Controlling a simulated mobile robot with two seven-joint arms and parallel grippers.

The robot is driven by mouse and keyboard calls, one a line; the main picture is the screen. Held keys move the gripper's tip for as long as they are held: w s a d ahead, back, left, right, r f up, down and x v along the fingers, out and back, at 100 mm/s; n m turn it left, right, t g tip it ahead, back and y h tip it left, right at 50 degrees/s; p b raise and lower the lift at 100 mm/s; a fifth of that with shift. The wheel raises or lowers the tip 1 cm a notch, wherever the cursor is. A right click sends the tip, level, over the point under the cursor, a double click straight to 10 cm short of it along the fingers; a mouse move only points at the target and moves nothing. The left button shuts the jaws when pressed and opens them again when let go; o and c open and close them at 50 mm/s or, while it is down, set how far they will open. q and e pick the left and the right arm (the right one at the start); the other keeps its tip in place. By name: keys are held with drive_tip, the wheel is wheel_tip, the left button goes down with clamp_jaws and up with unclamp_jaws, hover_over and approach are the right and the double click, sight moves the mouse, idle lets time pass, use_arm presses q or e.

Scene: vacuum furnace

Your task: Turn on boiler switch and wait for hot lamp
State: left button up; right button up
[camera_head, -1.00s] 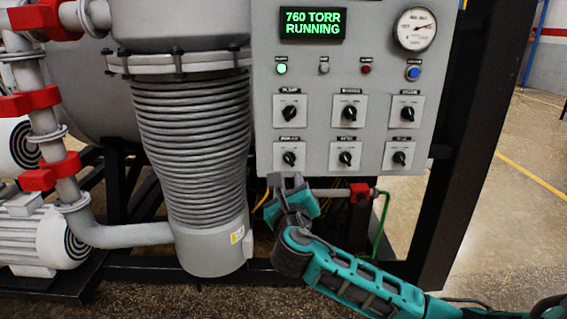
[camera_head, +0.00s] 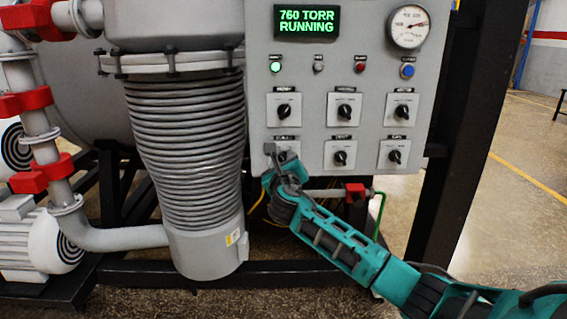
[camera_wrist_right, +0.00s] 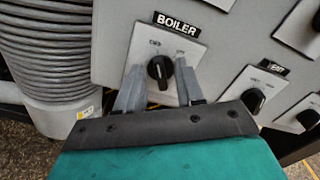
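The boiler switch (camera_wrist_right: 158,72) is a black round knob on a white plate under a "BOILER" label in the right wrist view. In the head view my right gripper (camera_head: 281,155) covers much of the bottom-left switch plate. A small unlit grey lamp (camera_head: 319,65) sits between a lit green lamp (camera_head: 275,66) and a dark red one (camera_head: 360,64); their labels are unreadable. My left gripper is not in view.
The display (camera_head: 307,22) reads "760 TORR RUNNING", with a dial gauge (camera_head: 408,27) to its right. Several other black knobs are on the panel. A ribbed grey column (camera_head: 188,140) stands close left of my gripper. A red valve (camera_head: 354,192) is below the panel.

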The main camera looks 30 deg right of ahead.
drive_tip(key=shift+c, duration=0.4)
drive_tip(key=shift+c, duration=0.7)
clamp_jaws()
